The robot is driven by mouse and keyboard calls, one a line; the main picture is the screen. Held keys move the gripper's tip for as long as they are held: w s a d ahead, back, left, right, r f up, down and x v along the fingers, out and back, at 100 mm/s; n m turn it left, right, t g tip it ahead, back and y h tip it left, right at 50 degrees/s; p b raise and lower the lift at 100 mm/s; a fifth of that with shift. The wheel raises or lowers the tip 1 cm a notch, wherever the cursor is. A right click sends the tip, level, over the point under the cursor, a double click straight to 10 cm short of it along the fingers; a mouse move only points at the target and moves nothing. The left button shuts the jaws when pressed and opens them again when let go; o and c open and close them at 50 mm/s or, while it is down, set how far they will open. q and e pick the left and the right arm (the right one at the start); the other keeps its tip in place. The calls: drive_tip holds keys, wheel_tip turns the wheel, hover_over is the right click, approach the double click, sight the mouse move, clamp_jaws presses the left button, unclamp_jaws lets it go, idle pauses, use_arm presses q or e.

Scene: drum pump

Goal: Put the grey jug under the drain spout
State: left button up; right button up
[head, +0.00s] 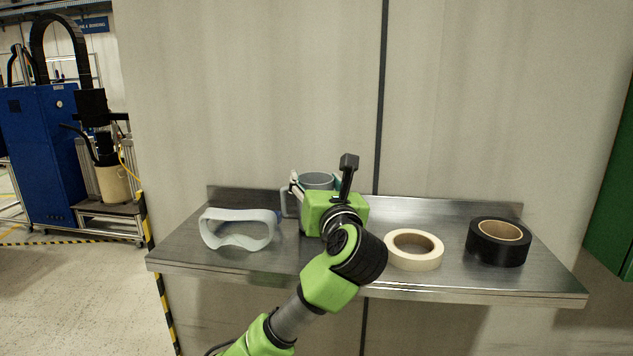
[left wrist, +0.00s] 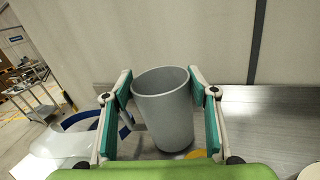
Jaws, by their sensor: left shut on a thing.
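The grey jug (head: 317,179) stands upright at the back of a steel shelf, mostly hidden behind my left gripper (head: 318,186). Its rim and its handle on the left side show. In the left wrist view the jug (left wrist: 165,112) sits between the two green-padded fingers of my left gripper (left wrist: 160,84), which is shut on its sides. The jug looks empty inside as far as its mouth shows. My right gripper is not in view. I cannot make out the drain spout in either view.
On the shelf (head: 480,287) are white-framed goggles (head: 238,228) on the left, a cream tape roll (head: 414,250) and a black tape roll (head: 498,242) on the right. A wall stands behind. A blue cabinet (head: 40,150) and a beige container (head: 112,184) stand far left, with open floor before them.

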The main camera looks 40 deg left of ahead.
use_arm(q)
drive_tip(key=shift+f, duration=0.2)
drive_tip(key=o, duration=1.6)
drive_tip(key=shift+o, duration=0.2)
drive_tip(key=shift+r, duration=0.15)
